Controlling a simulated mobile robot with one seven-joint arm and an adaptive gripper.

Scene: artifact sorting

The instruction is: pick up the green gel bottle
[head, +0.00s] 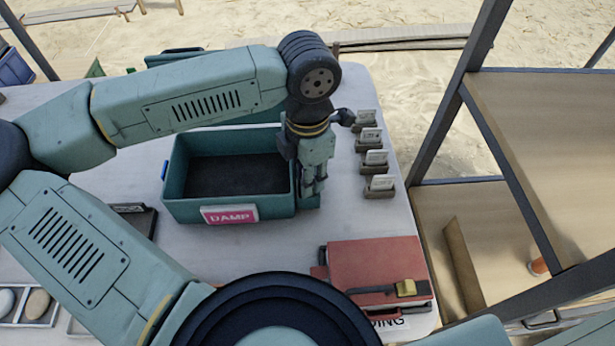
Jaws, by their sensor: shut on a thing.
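My gripper (313,188) points down at the right end of a teal bin (228,208) with a pink "DAMP" label. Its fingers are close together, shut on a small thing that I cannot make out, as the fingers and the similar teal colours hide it. I cannot pick out the green gel bottle for certain. A small green pointed shape (95,69) shows at the far left behind my arm, too little of it to name.
Several small holders with white cards (379,183) line the table's right edge. A red case (376,273) with a brass-coloured clasp lies at the front right. A tray with stones (37,304) is at the front left. A shelf frame (455,95) stands to the right.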

